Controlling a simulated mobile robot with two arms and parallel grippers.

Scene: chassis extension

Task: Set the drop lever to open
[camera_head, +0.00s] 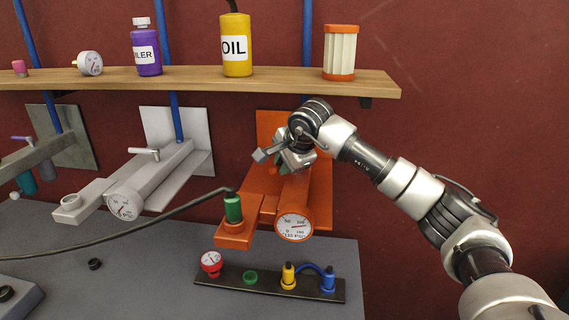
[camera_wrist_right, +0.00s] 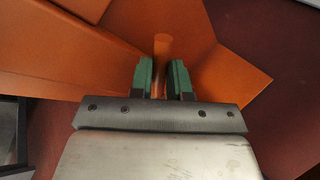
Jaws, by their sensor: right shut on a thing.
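An orange wall-mounted unit (camera_head: 322,190) with a round gauge (camera_head: 294,226) stands right of centre in the head view. Its surfaces also fill much of the right wrist view (camera_wrist_right: 60,60). My right gripper (camera_head: 284,165) is at the upper part of this unit. In the right wrist view, its green-padded fingers (camera_wrist_right: 164,78) are on either side of a slim orange lever (camera_wrist_right: 163,45), closed on it. The lever's tip shows beyond the fingers. In the head view, the gripper and wrist hide the lever, so its setting cannot be read. My left gripper is not in view.
A grey unit (camera_head: 172,172) with a lever and gauge stands to the left. A green-capped hose fitting (camera_head: 233,208) sits on the orange unit's front. A wooden shelf (camera_head: 190,78) with bottles runs above. A dark rack (camera_head: 215,277) with coloured fittings lies below on the grey bench.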

